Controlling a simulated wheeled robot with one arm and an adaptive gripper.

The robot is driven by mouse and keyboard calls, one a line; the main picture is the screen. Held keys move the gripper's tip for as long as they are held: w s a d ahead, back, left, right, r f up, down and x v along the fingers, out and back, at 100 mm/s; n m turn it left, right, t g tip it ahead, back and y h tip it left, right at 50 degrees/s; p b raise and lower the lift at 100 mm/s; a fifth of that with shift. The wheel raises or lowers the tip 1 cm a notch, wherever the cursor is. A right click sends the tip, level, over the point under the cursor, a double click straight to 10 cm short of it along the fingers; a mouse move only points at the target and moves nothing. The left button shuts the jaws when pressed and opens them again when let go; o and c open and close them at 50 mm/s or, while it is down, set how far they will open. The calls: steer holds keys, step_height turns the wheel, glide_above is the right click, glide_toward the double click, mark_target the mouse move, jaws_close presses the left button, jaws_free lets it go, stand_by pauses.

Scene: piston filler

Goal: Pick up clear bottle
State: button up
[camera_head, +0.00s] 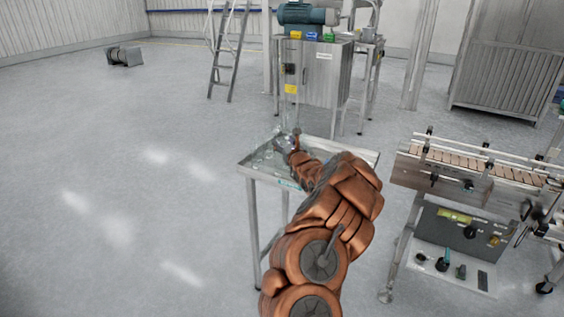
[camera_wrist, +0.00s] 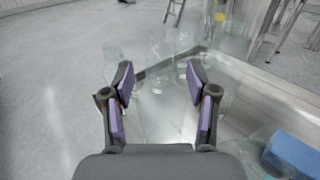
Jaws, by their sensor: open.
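Several clear bottles stand close together on a small metal table (camera_head: 352,156), faint and see-through against the grey. In the wrist view, one clear bottle (camera_wrist: 158,79) shows between and beyond the fingertips of my gripper (camera_wrist: 160,68). Other clear bottles show at the left (camera_wrist: 113,57) and farther back (camera_wrist: 184,38). My gripper is open, with purple pads facing each other, and nothing is visibly held. In the head view, my gripper (camera_head: 288,141) is over the left part of the table among the bottles, partly hidden by my arm. I cannot tell whether either finger touches a bottle.
A blue block (camera_wrist: 293,155) lies at the lower right of the wrist view, near more clear shapes. A conveyor (camera_head: 480,165) stands to the right of the table. A steel cabinet with a motor (camera_head: 318,72) and a ladder (camera_head: 228,50) stand behind.

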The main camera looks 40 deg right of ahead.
steer(key=shift+x, duration=0.85)
steer(key=shift+c, duration=0.2)
jaws_close()
